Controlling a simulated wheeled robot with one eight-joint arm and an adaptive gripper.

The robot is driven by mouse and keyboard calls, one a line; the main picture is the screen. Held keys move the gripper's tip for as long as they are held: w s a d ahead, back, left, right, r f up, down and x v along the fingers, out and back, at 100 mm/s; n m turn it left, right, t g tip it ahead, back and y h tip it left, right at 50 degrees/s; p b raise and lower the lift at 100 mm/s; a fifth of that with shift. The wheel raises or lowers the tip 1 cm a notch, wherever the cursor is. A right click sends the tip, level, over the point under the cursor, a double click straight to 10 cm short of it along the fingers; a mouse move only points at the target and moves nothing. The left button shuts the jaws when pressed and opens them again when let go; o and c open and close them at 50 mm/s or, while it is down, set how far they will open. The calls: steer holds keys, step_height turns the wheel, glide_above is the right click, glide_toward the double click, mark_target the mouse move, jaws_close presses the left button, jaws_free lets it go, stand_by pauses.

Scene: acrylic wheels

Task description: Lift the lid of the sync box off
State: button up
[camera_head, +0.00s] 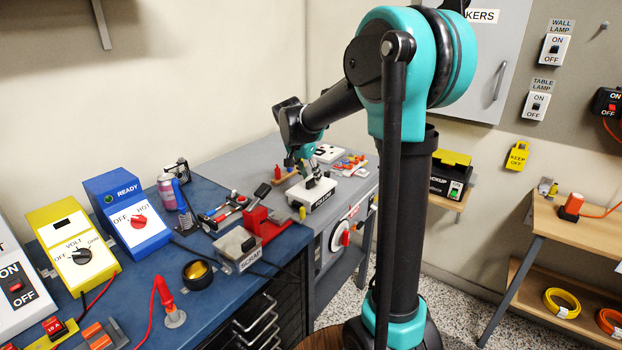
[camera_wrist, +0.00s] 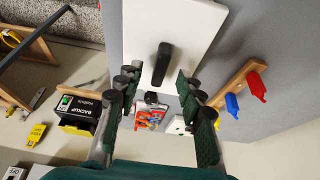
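The sync box (camera_head: 312,196) is a small white box with a dark label on its front, on the grey bench in the head view. Its text is too small to read fully. In the wrist view its white lid (camera_wrist: 190,28) fills the top middle, with a black upright handle (camera_wrist: 161,62) on it. The lid appears seated on the box. My gripper (camera_wrist: 157,84) is open, its two fingers apart on either side of the handle's line, with nothing between them. In the head view my gripper (camera_head: 308,174) hangs just above the box and partly hides the lid.
A wooden holder with red and blue pegs (camera_wrist: 238,90) stands close beside the box. A white panel (camera_head: 328,153) and small coloured parts (camera_head: 350,164) lie behind it.

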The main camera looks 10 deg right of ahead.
steer(key=shift+x, duration=0.85)
jaws_close()
